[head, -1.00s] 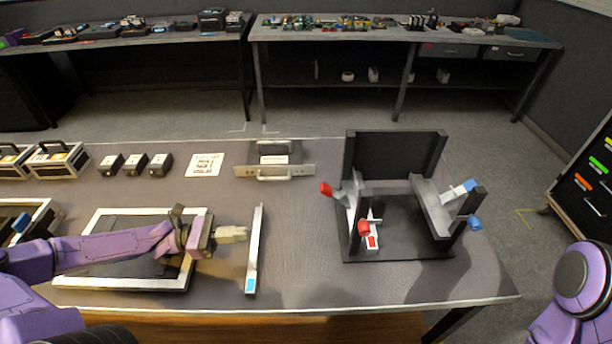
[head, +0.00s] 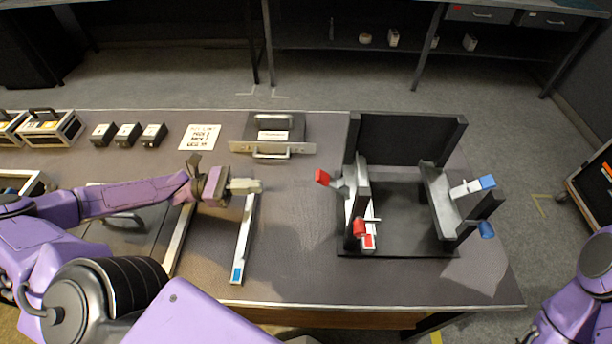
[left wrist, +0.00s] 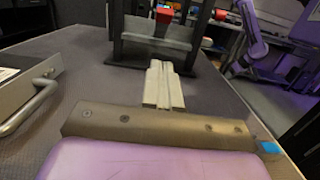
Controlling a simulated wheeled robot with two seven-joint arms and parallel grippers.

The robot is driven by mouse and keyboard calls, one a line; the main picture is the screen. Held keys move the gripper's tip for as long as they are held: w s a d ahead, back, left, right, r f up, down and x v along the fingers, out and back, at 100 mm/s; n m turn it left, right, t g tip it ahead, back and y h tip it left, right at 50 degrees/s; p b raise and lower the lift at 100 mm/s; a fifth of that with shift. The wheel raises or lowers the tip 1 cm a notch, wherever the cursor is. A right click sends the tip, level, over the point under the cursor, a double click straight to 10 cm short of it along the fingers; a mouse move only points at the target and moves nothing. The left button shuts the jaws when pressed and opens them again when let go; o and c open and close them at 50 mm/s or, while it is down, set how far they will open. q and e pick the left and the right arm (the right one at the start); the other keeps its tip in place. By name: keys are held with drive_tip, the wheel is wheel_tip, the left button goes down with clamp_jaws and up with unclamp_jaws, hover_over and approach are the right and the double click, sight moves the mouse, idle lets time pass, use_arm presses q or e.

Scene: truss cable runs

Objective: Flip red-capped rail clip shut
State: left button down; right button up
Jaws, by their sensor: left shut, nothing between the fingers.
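A dark truss frame (head: 395,242) stands on the right half of the table. Two red-capped clips are on its left side: the upper cap (head: 322,177) sticks out to the left on a tilted lever, and the lower cap (head: 359,228) sits near the front post. A white rail with a red-marked end (head: 369,241) runs there. My left gripper (head: 258,186) is shut and empty, left of the frame and apart from it. In the left wrist view its pale fingers (left wrist: 163,75) point at the frame; a red cap (left wrist: 165,14) shows beyond them. My right gripper is out of view.
A loose rail with a blue-marked end (head: 242,245) lies under and in front of my left gripper. Blue-capped levers (head: 487,182) are on the frame's right side. A handled plate (head: 272,148), a printed sheet (head: 200,137) and small black boxes (head: 128,134) lie behind.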

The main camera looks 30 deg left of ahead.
use_arm(q)
drive_tip(key=b+x, duration=0.1)
drive_tip(key=x, duration=0.2)
drive_tip(key=b+x, duration=0.2)
drive_tip(key=x, duration=0.1)
drive_tip(key=b+x, duration=0.2)
drive_tip(key=x, duration=0.2)
drive_tip(key=shift+d+f, duration=0.1)
drive_tip(key=shift+f, duration=0.25)
drive_tip(key=r, duration=0.1)
drive_tip(key=d+r+p, duration=0.1)
drive_tip(key=w+d+r, duration=0.1)
drive_tip(key=shift+w+r, duration=0.1)
drive_tip(key=shift+r, duration=0.3)
